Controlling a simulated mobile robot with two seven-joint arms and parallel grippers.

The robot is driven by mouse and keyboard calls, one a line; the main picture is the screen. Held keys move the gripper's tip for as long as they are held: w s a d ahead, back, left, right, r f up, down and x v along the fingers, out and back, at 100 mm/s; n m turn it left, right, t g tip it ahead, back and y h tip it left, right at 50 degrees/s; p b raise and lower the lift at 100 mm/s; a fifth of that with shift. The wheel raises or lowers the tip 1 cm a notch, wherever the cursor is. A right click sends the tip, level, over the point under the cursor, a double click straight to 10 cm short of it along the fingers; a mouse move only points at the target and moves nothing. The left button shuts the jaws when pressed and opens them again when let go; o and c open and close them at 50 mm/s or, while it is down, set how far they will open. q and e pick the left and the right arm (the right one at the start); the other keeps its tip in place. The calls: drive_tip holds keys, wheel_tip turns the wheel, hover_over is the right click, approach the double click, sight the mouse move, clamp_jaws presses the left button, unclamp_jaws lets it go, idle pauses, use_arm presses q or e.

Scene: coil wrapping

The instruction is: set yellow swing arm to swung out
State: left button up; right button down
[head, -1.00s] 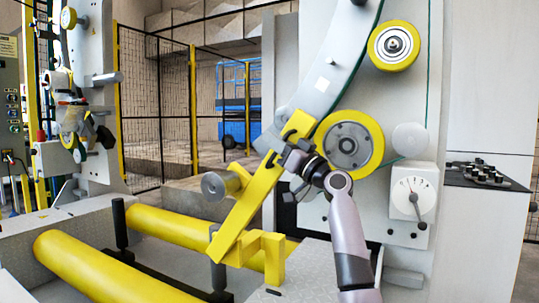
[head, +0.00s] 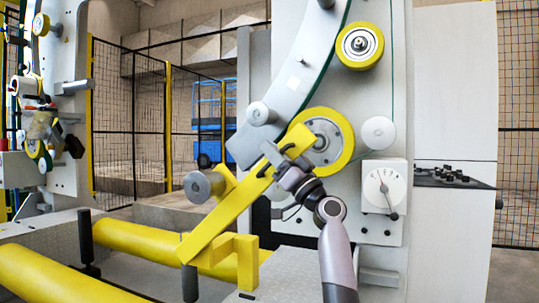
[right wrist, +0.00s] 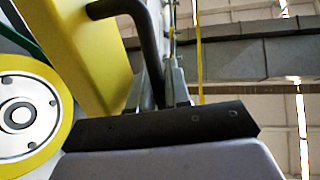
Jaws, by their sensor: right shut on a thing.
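The yellow swing arm (head: 225,215) slants from the machine's plate down to the lower left in the head view. It carries a steel roller (head: 200,187) on its left side and a yellow block at its lower end. My right gripper (head: 271,158) is at the swing arm's upper part, shut on its dark handle. In the right wrist view the bent black handle (right wrist: 148,45) runs from the yellow arm (right wrist: 90,50) down between my fingers (right wrist: 160,92). The fingertips are partly hidden by the gripper body. My left gripper is not in view.
A yellow-rimmed wheel (head: 335,150) sits close behind my right gripper, with another yellow roller (head: 360,46) above. A dial box (head: 384,187) is to the right. Long yellow rollers (head: 130,240) lie at the lower left. A mesh fence (head: 130,120) stands behind.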

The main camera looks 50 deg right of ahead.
drive_tip(key=shift+f+y, duration=0.25)
drive_tip(key=shift+y, duration=0.05)
drive_tip(key=c, duration=1.4)
unclamp_jaws()
drive_tip(key=shift+c, duration=0.2)
drive_tip(key=shift+s+d, duration=0.1)
drive_tip(key=shift+s, duration=0.1)
drive_tip(key=v, duration=0.7)
